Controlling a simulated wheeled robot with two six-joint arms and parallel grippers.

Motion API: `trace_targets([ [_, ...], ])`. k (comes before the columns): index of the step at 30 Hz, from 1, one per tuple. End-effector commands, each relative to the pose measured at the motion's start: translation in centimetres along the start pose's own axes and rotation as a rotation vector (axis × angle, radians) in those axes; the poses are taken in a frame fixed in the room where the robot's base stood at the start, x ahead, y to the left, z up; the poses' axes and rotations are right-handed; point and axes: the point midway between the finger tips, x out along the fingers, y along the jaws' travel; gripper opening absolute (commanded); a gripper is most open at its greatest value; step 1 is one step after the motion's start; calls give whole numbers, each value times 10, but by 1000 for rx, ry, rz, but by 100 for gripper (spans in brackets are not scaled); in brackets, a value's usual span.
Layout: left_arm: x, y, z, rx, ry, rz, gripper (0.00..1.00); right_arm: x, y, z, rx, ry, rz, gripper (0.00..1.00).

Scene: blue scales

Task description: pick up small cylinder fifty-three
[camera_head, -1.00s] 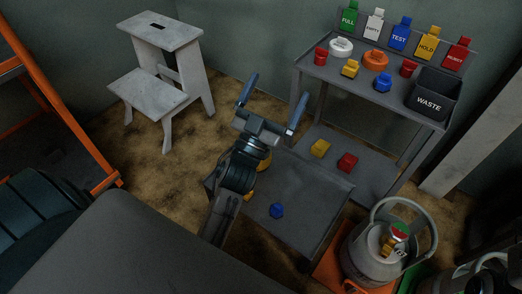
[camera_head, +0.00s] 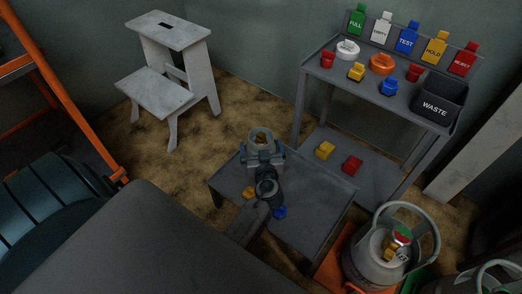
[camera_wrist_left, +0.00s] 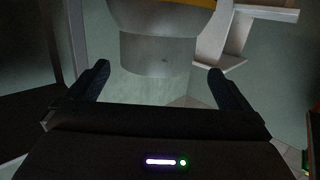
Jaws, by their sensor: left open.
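A small grey cylinder (camera_head: 262,134) with a round collar and a yellow part inside its top stands at the back of the low grey table (camera_head: 312,215). No number is readable on it. My left gripper (camera_head: 262,151) is open at the near side of the cylinder, and its fingers show low at the left and right of it. My wrist and forearm hide the cylinder's lower part. In the left wrist view the cylinder's grey body (camera_wrist_left: 155,52), with an orange-yellow band above, is ahead between the open fingers (camera_wrist_left: 160,80). Contact cannot be told. My right gripper is not in view.
A yellow cap (camera_head: 249,192) and a blue cap (camera_head: 280,212) lie beside my left forearm. A shelf rack (camera_head: 335,78) with coloured tags and a waste bin (camera_head: 436,103) stands behind right. A larger gas cylinder (camera_head: 372,268) is front right, a step stool (camera_head: 160,85) back left.

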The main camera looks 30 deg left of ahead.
Motion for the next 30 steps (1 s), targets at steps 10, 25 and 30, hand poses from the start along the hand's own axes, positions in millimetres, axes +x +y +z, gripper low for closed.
trace_targets([
  [10,46,5,4,0,2,1,100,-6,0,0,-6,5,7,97],
  [25,52,5,4,0,0,2,67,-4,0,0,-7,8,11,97],
  [30,52,5,4,0,0,2,33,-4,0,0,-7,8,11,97],
])
